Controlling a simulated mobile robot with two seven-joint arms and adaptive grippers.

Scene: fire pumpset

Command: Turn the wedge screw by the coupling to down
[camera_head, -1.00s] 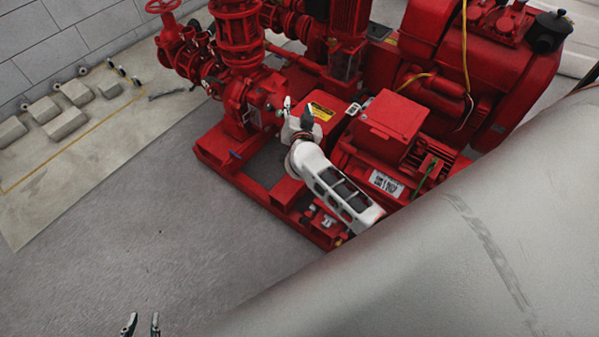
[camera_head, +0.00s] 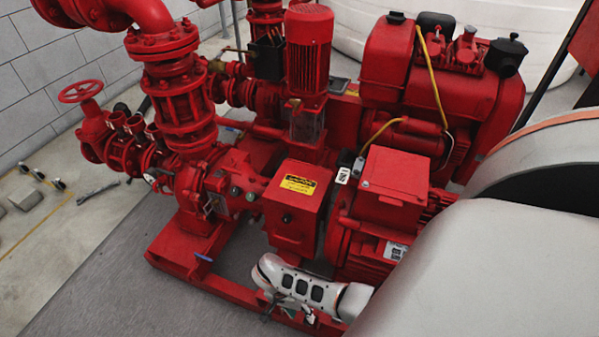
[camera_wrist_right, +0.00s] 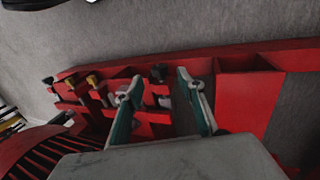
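My right gripper (camera_wrist_right: 160,80) is open and empty in the right wrist view, its two teal-edged fingers apart over the red base frame. A small dark screw (camera_wrist_right: 157,73) shows between the fingertips, apart from them. Brass-coloured screw heads (camera_wrist_right: 93,80) stand on red brackets to its left. I cannot tell for sure which one is the wedge screw. In the head view my right gripper (camera_head: 268,308) is small and dark, low by the frame's front edge, below the red coupling guard (camera_head: 293,198) with its yellow label. The screws are not clear there. My left gripper is not in view.
The red motor (camera_head: 375,230) stands right of the guard, the pump (camera_head: 222,195) and pipes to its left. The engine (camera_head: 440,80) is behind. In the wrist view the frame rail (camera_wrist_right: 250,95) lies close right of the fingers. Grey floor (camera_head: 90,290) in front is free.

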